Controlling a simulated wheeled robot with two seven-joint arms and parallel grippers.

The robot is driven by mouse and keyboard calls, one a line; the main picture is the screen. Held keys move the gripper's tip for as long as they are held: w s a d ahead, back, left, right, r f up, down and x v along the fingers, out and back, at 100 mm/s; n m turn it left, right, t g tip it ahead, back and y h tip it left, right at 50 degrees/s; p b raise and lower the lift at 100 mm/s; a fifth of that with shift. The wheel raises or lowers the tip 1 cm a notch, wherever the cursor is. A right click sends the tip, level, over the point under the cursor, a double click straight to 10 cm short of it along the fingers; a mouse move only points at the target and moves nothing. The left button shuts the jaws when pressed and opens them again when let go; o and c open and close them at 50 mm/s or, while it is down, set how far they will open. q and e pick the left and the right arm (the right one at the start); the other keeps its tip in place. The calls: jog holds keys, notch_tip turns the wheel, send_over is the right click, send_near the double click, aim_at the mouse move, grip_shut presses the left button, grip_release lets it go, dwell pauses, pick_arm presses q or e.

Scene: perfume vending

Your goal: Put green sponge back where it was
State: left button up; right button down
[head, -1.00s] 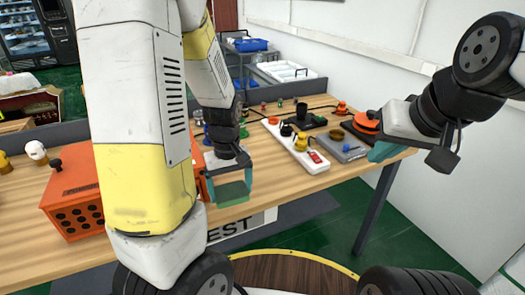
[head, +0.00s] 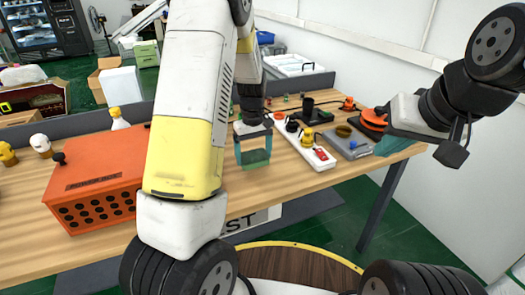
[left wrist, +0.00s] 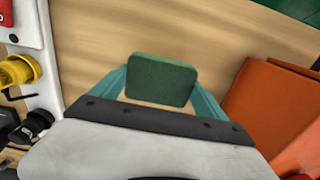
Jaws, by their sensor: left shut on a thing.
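The green sponge (left wrist: 161,80) is a flat rounded block held between the teal fingers of my left gripper in the left wrist view. In the head view the sponge (head: 256,157) shows at the fingertips of my left gripper (head: 254,152), which hangs pointing down over the wooden table. I cannot tell whether the sponge touches the table. My right gripper (head: 385,147) is at the right, near the table's right edge and the grey box there. Its teal fingers are mostly hidden behind its body, so its opening does not show.
An orange box (head: 95,185) with round holes stands on the table (head: 255,193) to the left. A white strip (head: 310,153) with a yellow connector and red switch lies right of my left gripper. A grey box (head: 347,143) sits farther right. Bare wood lies near the front edge.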

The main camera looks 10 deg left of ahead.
pick_arm(q)
jog(key=shift+w+f, duration=0.15)
jog(key=shift+f, duration=1.65)
jog(key=shift+f, duration=0.1)
jog(key=o, duration=1.3)
notch_tip(320, 180, up, 12)
jog(key=shift+r, duration=0.1)
notch_tip(320, 180, up, 6)
jog(key=m+t+h, duration=0.1)
send_over(254, 163)
jog(key=s+r+m+t+h, duration=0.1)
jog(key=s+r+m+t, duration=0.15)
jog(key=s+r, duration=0.55)
jog(key=s+d+r+m+t, duration=0.1)
jog(key=s+m, duration=0.3)
jog(key=s, duration=0.8)
jog(key=shift+s+d+r+t, duration=0.2)
jog(key=shift+s+t, duration=0.15)
jog(key=shift+t, duration=0.5)
